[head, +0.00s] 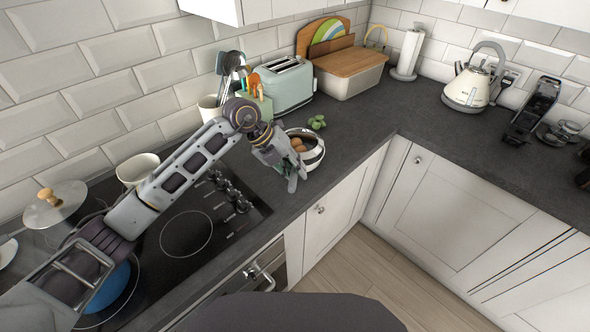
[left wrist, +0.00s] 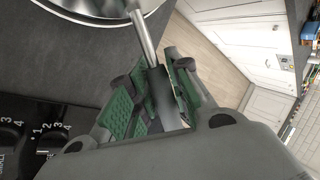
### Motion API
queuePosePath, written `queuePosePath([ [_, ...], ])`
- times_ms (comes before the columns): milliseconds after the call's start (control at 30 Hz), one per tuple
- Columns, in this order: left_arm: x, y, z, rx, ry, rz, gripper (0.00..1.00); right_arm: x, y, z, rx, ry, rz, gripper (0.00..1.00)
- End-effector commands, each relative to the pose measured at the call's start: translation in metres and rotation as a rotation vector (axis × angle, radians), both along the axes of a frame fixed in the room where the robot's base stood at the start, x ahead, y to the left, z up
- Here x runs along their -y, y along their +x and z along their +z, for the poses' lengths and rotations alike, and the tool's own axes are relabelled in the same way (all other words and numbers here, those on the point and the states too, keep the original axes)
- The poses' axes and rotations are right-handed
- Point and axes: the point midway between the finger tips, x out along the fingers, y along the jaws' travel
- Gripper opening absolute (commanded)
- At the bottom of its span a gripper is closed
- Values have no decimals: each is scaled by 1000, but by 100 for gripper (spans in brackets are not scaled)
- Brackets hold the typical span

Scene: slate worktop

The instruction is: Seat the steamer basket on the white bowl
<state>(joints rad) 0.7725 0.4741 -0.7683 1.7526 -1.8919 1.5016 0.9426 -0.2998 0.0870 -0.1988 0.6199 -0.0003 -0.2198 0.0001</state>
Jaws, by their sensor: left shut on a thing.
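The steamer basket (head: 313,156) is a shiny metal vessel with brown eggs inside, at the worktop's front edge in the head view. Its rim (left wrist: 75,12) shows at the top left of the left wrist view. My left gripper (head: 291,173) is beside it, shut on its metal handle (left wrist: 145,38). I cannot tell whether the basket touches the worktop. A white bowl (head: 137,165) stands at the left by the wall, partly behind my left arm. My right gripper is out of view.
The black hob (head: 185,234) lies under my left arm, with a blue pan (head: 110,287) and a lidded pot (head: 55,202). A green toaster (head: 283,84), a utensil holder and a bread bin (head: 349,72) stand behind the basket. The worktop (head: 365,128) right of the basket is mostly clear.

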Motion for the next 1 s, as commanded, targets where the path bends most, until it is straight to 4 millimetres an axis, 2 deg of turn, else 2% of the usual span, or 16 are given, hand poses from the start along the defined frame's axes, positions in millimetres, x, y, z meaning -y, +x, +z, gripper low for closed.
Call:
queuePosePath([
  [267,0,0,0,3,-2,-1,0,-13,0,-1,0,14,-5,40],
  [533,0,0,-3,2,-1,-1,0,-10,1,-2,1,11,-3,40],
  [567,0,0,-3,3,-1,-1,21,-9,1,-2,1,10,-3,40],
  [733,0,0,-3,1,-1,0,43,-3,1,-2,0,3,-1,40],
  [1000,0,0,-4,-1,1,0,48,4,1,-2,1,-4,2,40],
])
